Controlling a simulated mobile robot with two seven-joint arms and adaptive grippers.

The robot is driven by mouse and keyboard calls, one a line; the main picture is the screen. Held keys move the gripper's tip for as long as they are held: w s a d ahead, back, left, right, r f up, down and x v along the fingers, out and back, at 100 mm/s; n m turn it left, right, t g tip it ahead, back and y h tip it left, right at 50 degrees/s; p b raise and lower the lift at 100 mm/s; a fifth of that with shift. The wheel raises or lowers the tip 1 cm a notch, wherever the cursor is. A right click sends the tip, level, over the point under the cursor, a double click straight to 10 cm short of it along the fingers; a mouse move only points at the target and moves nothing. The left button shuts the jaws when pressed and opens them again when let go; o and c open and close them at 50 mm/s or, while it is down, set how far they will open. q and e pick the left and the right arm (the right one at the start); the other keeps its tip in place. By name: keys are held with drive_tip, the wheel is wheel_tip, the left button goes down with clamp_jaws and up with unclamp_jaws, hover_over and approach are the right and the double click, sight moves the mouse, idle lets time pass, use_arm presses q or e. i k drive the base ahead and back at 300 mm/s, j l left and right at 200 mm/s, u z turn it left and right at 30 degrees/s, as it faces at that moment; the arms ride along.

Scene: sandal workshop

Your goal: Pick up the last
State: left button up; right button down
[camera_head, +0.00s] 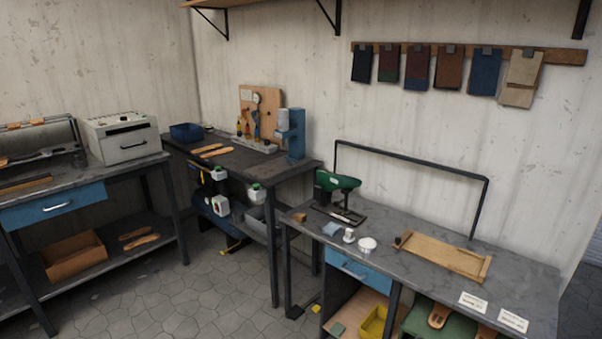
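A white dish (367,244), a wooden board (441,256) and two cards stand on the right workbench. The middle bench carries a blue machine (291,134) and a blue bin (187,132). A white box oven (121,136) stands left. The tiled floor (190,300) between benches is clear.

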sight(330, 182)
drive_tip(key=i+j, duration=0.1)
drive_tip(key=i, duration=1.5)
drive_tip(key=i+j+z, duration=0.2)
drive_tip(key=z, duration=0.15)
drive_tip(key=i+j+z, duration=0.85)
drive_tip(key=z, duration=0.25)
drive_tip(key=i+j+z, duration=0.1)
drive_tip(key=j+z, duration=0.15)
drive_tip(key=z, duration=0.25)
